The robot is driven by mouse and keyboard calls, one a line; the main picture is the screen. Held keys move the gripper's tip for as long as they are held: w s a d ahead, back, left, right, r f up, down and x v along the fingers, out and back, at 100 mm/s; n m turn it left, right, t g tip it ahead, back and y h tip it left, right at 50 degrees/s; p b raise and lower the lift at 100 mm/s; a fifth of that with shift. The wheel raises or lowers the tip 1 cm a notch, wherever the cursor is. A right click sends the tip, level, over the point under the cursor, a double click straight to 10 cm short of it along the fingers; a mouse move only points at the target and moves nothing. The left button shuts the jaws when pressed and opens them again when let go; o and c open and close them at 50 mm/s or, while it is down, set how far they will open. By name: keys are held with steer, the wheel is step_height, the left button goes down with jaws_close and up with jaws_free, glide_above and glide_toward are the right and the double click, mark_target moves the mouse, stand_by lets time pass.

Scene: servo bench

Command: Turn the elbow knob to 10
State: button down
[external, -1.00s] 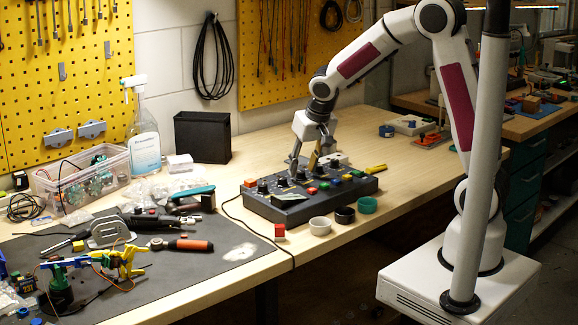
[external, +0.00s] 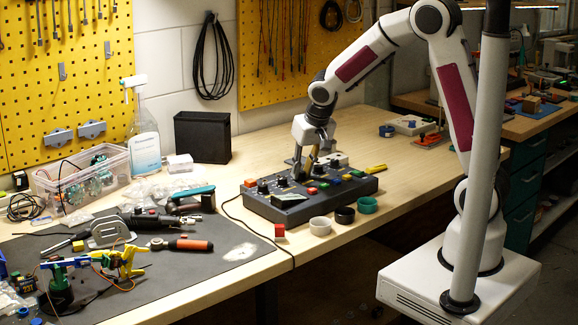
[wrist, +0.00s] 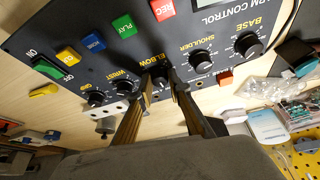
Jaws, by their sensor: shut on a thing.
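The arm control box (external: 318,203) is a dark panel on the wooden bench, with a row of black knobs and coloured buttons. In the wrist view its panel (wrist: 60,25) appears upside down with printed labels. The elbow knob (wrist: 160,72) sits between the wrist knob (wrist: 125,87) and the shoulder knob (wrist: 203,60). My gripper (wrist: 160,92) has its two fingertips around the elbow knob and is shut on it. The fingers hide part of the knob, and its pointer and scale cannot be read. In the external view my gripper (external: 305,175) reaches down to the box's knob row.
Small cups (external: 320,226) stand before the box, and a red cube (external: 279,230) lies to their left. A yellow-handled tool (external: 375,169) lies behind the box's right end. The base knob (wrist: 248,46) is at the row's end. The bench right of the box is mostly clear.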

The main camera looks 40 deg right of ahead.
steer(key=shift+d+n+y, duration=0.2)
steer(key=shift+n+y, duration=0.6)
steer(key=shift+n, duration=1.3)
steer(key=shift+d+n+g+y, duration=0.15)
steer(key=shift+n+y, duration=0.2)
steer(key=shift+n, duration=0.6)
steer(key=shift+n+g+y, duration=0.15)
steer(key=shift+n+y, duration=0.2)
steer(key=shift+n, duration=0.9)
steer(key=shift+w+d+n+g+y, duration=0.1)
steer(key=shift+n+g+y, duration=0.25)
steer(key=shift+n, duration=0.65)
steer(key=shift+w+n+g+y, duration=0.1)
steer(key=shift+n+g+y, duration=0.2)
steer(key=shift+n, duration=0.7)
steer(key=shift+w+n+g+y, duration=0.15)
steer(key=shift+n+g, duration=0.25)
steer(key=shift+n, duration=0.8)
steer(key=shift+s+n+g+y, duration=0.1)
steer(key=shift+n+g+y, duration=0.2)
steer(key=shift+n, duration=0.9)
steer(key=c, duration=1.9)
jaws_free()
steer(key=shift+d, duration=0.1)
